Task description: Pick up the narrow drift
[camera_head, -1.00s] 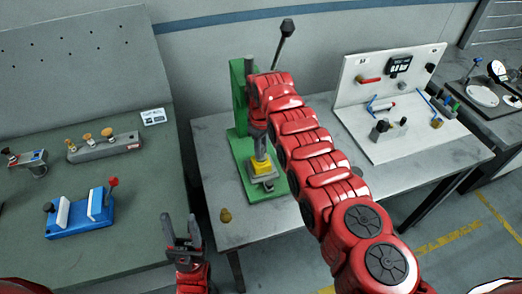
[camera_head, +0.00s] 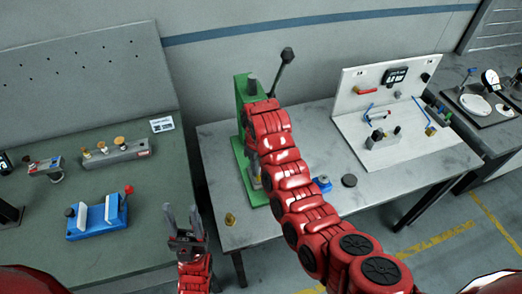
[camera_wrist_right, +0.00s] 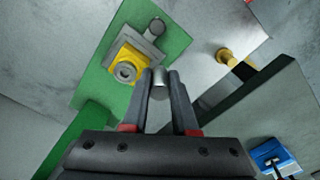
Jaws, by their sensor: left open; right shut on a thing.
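In the right wrist view my right gripper (camera_wrist_right: 160,84) is shut on a slim grey metal piece (camera_wrist_right: 160,92), which looks like the narrow drift. Only a short part of it shows between the fingertips. It is near the yellow block (camera_wrist_right: 118,61) with a grey ring, on the green press base (camera_wrist_right: 95,84); I cannot tell whether they touch. My left gripper (camera_head: 182,212) is open and empty, in front of the gap between the tables.
A small brass piece (camera_head: 230,219) stands near the press table's (camera_head: 265,228) front edge. A blue part (camera_head: 323,184) and a dark disc (camera_head: 349,181) lie right of my arm. A blue fixture (camera_head: 100,216) and a grey block with brass knobs (camera_head: 118,152) are on the left bench.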

